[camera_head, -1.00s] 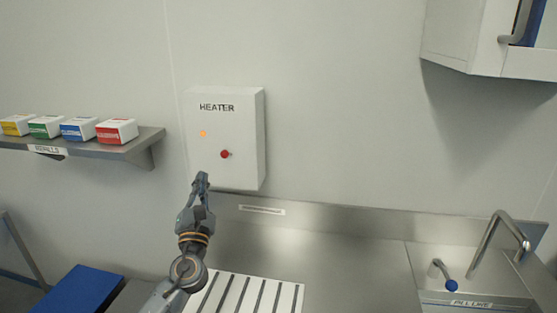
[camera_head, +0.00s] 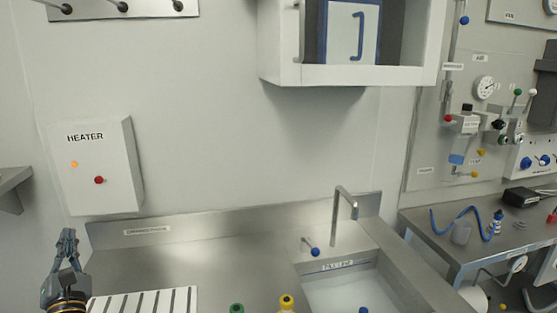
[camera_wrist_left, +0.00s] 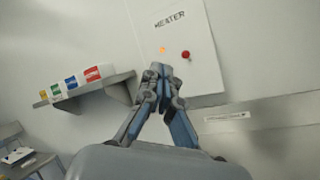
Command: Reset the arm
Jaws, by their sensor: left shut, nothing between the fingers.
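My left gripper (camera_head: 68,243) is at the lower left of the head view, below the white heater box (camera_head: 100,165) on the wall. It is shut and empty, with its fingertips together. In the left wrist view my left gripper (camera_wrist_left: 160,72) points toward the heater box (camera_wrist_left: 185,50), in front of its lower edge; I cannot tell the exact gap. My right gripper is not in view.
A steel counter (camera_head: 210,257) with a slotted white board (camera_head: 140,301) lies below the heater. A sink with a tap (camera_head: 342,212) is to the right. A wall cabinet (camera_head: 350,74) hangs above. A shelf with small boxes (camera_wrist_left: 70,82) is left of the heater.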

